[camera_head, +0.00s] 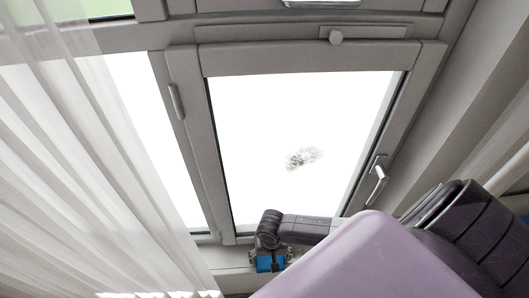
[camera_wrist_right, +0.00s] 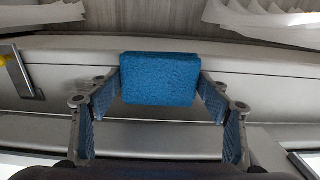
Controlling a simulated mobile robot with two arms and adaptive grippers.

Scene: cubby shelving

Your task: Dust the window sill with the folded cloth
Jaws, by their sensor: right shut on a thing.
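The blue folded cloth (camera_wrist_right: 160,78) sits between the two fingers of my right gripper (camera_wrist_right: 160,92), which is shut on it. In the head view, a small part of the cloth (camera_head: 265,264) shows under my right gripper (camera_head: 270,252), at the foot of the window. The pale window sill (camera_head: 234,257) runs below the window frame there, partly hidden by my arm. I cannot tell whether the cloth touches the sill. A faint grey smudge (camera_wrist_right: 88,86) shows on the light surface left of the cloth in the wrist view. My left gripper is not in view.
The window (camera_head: 285,110) has a dark smudge (camera_head: 303,158) on its bright glass. Its handle (camera_head: 377,180) sticks out from the right frame. A sheer white curtain (camera_head: 80,150) hangs at the left, down to the sill. Another curtain (camera_head: 509,170) hangs at the right.

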